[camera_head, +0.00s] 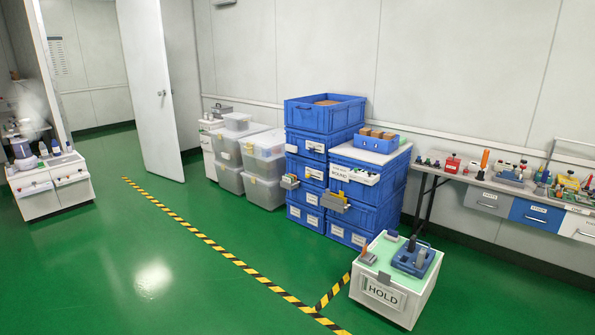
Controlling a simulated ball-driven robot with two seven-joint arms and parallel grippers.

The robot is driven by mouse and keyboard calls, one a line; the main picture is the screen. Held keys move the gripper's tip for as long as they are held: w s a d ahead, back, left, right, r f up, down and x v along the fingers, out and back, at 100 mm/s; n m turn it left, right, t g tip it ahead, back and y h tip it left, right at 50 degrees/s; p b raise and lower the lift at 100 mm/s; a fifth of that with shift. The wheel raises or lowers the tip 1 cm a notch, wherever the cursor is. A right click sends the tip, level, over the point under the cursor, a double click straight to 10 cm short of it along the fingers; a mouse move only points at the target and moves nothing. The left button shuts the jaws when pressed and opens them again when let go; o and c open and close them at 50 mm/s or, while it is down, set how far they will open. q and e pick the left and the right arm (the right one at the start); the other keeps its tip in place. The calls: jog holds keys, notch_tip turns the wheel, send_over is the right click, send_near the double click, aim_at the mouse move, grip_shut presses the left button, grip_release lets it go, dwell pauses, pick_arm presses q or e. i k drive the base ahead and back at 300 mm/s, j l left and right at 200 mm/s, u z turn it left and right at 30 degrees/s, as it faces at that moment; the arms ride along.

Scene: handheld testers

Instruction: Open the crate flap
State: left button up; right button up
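Two adjoining stacks of blue crates stand against the back wall right of centre. The left stack (312,146) is taller and has an open-topped crate (318,118) with brown contents on top. The right stack (388,192) is lower and has a pale top with a small blue bin (372,142) on it. Small grey and yellow parts stick out from the fronts, one on the left stack (289,182) and one on the right stack (333,203). I cannot tell which part is the crate flap or whether it is open. Neither of my grippers is in view.
A white block marked HOLD (383,293) stands on the floor before the stacks. Clear bins (264,155) stand left of them, and a workbench (450,180) stands right. A door (150,90) stands open. The green floor (140,245) at front left is clear.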

aim_at(304, 114)
jog(key=i+z, duration=0.1)
jog(key=i, duration=3.5)
